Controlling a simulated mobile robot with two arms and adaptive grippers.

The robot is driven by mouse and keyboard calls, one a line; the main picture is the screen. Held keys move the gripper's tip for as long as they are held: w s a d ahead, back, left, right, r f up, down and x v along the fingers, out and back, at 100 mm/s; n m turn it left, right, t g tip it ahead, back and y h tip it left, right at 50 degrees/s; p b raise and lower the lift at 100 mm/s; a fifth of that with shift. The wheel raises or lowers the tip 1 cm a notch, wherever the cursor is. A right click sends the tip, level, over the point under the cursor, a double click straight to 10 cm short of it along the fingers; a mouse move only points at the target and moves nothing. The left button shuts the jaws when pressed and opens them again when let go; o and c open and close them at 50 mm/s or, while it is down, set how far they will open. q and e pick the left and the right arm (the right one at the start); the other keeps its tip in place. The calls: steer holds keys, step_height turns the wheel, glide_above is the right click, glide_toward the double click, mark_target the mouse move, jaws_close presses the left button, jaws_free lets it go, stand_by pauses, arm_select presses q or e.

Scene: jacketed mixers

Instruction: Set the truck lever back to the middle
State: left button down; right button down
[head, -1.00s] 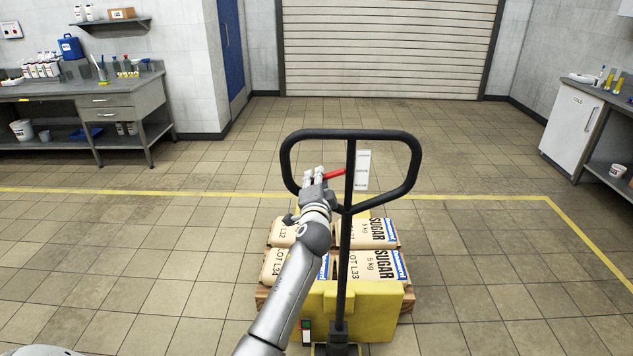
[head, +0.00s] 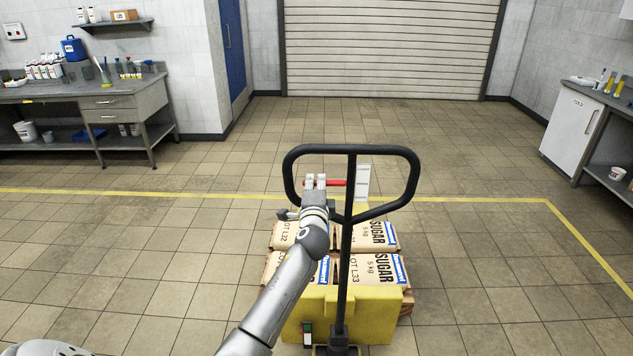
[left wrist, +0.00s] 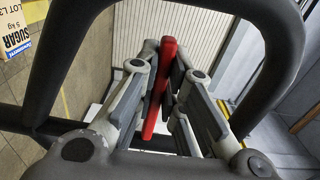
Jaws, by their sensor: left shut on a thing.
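The truck lever (head: 336,183) is a short red bar inside the black loop handle (head: 409,190) of the pallet truck (head: 375,318). In the head view it points left from the handle's post and looks about level. My left gripper (head: 316,183) is shut on the lever near its outer end. In the left wrist view the red lever (left wrist: 158,88) lies between the two fingers (left wrist: 158,95), with the black handle around them. My right gripper is not in view.
Sugar sacks (head: 373,270) lie on a pallet in front of the truck's yellow body. A white label (head: 363,182) sits beside the handle post. Benches stand left (head: 110,103) and right (head: 612,160).

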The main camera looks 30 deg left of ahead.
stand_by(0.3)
arm_select(q)
steer(key=c, duration=1.5)
jaws_free()
steer(key=v, duration=1.2)
steer(key=shift+s, duration=0.1)
